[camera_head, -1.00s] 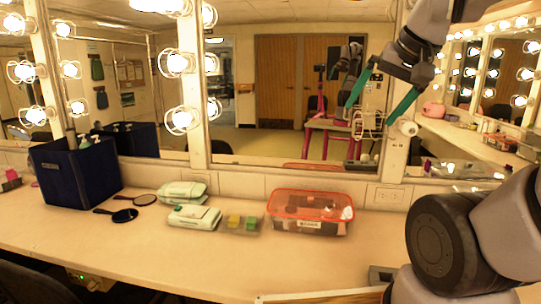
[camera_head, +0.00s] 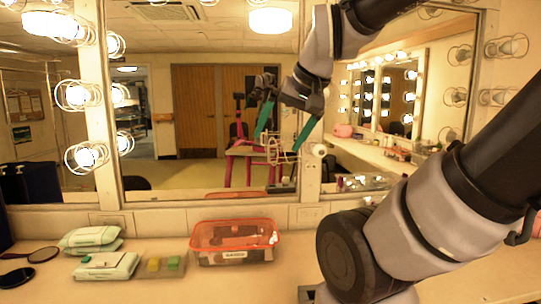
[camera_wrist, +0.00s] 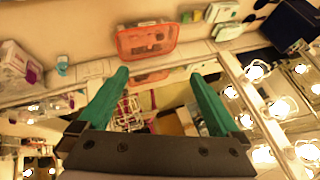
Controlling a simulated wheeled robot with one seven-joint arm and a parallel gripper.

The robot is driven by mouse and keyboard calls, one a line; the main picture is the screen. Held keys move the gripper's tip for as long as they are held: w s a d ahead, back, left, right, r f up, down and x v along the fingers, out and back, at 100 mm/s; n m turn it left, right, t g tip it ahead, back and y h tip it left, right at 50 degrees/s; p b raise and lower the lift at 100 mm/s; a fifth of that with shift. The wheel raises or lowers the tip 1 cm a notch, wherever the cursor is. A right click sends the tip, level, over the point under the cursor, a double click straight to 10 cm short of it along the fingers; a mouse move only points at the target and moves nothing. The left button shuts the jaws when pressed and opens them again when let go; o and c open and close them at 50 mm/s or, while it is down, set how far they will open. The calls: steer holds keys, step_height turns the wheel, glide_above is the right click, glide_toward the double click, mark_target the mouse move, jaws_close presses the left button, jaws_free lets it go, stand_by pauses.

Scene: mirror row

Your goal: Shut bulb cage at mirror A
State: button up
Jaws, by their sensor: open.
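A white wire bulb cage (camera_head: 283,149) appears to stand swung out to the left of a white unlit bulb (camera_head: 318,150) on the post at the mirror's right edge. My gripper (camera_head: 278,142) is open, its two teal fingers pointing down in front of the mirror. In the head view its fingertips are close to the cage, the right one partly over it; whether they touch I cannot tell. The wrist view shows the open fingers (camera_wrist: 158,74) with white wire (camera_wrist: 128,114) between them, nearer the left finger. Nothing is held.
An orange-lidded bin (camera_head: 235,243) stands on the counter (camera_head: 150,285) below the mirror. Green-white wipe packs (camera_head: 107,265), a small sponge tray and dark hand mirrors (camera_head: 17,277) lie left of it. Lit caged bulbs (camera_head: 77,95) line the left post. My arm covers the right side.

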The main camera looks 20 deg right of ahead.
steer(key=shift+r, duration=0.1)
steer(key=c, duration=0.5)
steer(key=w, duration=0.1)
steer(key=w+r, duration=0.1)
steer(key=shift+w+d+r+g, duration=0.2)
steer(key=shift+w+g, duration=0.1)
steer(key=shift+g, duration=0.1)
jaws_close()
steer(key=w+d+r+m+g+h, duration=0.1)
steer(key=w+g+h, duration=0.1)
steer(key=w, duration=0.7)
steer(key=w+d+r+g+h, duration=0.1)
steer(key=w+d+r+g, duration=0.1)
steer(key=w, duration=0.6)
steer(key=w+a+f+m+g+h, duration=0.1)
steer(key=w+a+f+m+h, duration=0.2)
steer(key=w, duration=0.7)
steer(key=w+a+f+g+h, duration=0.1)
steer(key=w+f+h, duration=0.3)
steer(key=w, duration=0.7)
steer(key=s+d+x, duration=0.1)
steer(key=s+x, duration=0.1)
steer(key=x, duration=1.1)
steer(key=shift+s+r+y, duration=0.3)
steer(key=shift+r, duration=0.2)
